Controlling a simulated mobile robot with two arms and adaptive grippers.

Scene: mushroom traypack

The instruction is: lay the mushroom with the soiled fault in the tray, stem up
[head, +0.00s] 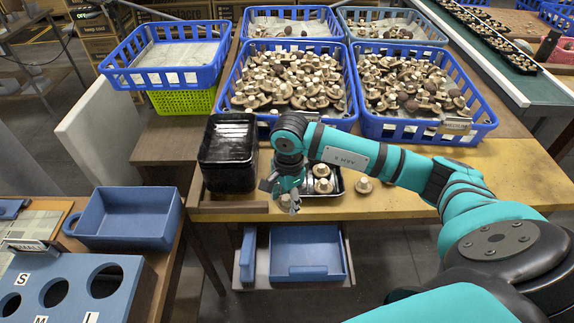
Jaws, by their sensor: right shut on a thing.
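My right gripper (290,207) points down at the table's front edge, just left of the black tray (340,190). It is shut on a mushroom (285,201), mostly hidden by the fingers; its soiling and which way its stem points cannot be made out. The tray is partly hidden behind my right gripper and arm. Pale mushrooms lie in its visible part, among them one near the back (321,170) and one in front (323,186). A loose mushroom (364,185) lies on the yellow table right of the tray. My left gripper is not in view.
A stack of black trays (228,178) stands left of my right gripper. Blue crates of mushrooms, one at left (238,70) and one at right (485,112), stand behind. A sorting board with holes (75,290) and a blue bin (125,235) are at the left.

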